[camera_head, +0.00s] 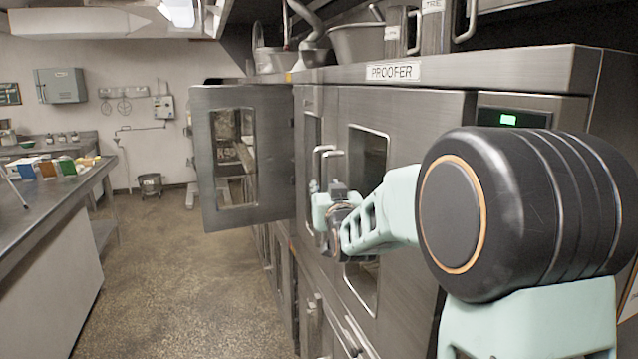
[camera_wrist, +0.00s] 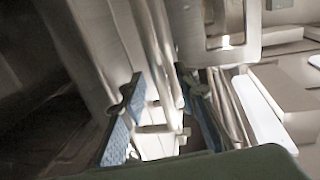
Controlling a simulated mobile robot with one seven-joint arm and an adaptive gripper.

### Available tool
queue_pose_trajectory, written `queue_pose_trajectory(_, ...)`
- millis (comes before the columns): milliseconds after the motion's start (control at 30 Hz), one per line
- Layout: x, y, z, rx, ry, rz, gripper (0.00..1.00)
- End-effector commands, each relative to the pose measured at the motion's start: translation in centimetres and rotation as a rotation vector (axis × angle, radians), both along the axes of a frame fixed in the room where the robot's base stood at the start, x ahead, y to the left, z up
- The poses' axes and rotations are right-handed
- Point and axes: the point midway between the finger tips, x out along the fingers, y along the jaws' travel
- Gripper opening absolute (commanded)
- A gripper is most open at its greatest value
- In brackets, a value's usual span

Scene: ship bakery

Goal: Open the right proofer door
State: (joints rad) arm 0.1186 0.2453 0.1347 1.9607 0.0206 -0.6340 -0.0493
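The proofer's right door (camera_head: 425,125) is a steel panel with a tall window, and it looks shut. Two upright bar handles (camera_head: 325,155) stand side by side near where the left door (camera_head: 303,115) and right door meet. My gripper (camera_head: 328,203) is at the lower part of these handles, partly hidden by my arm. In the wrist view, its two blue-padded fingers (camera_wrist: 165,105) are apart, with a handle bar (camera_wrist: 153,50) between them. A second bar (camera_wrist: 232,110) shows beyond the right finger. I cannot tell whether the fingers touch the bar.
Another steel door with a window (camera_head: 240,150) stands swung open to the left, beyond the proofer's doors. Lower doors with handles (camera_head: 318,320) are beneath. A worktop (camera_head: 50,200) runs along the left. The floor (camera_head: 185,270) between is clear.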

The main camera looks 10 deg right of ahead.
Motion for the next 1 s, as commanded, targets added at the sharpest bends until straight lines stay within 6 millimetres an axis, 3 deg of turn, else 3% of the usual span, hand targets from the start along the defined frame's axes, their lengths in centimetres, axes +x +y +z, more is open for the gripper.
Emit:
queue_pose_trajectory(200,1.4,0.0,0.0,0.001,0.001,0.001,0.28)
queue_pose_trajectory(500,1.6,0.0,-0.1,0.000,0.000,0.000,0.28)
queue_pose_trajectory(767,1.5,0.0,0.0,0.000,0.000,0.000,0.02)
queue_pose_trajectory(1000,1.5,0.0,0.0,0.000,0.000,0.000,0.00)
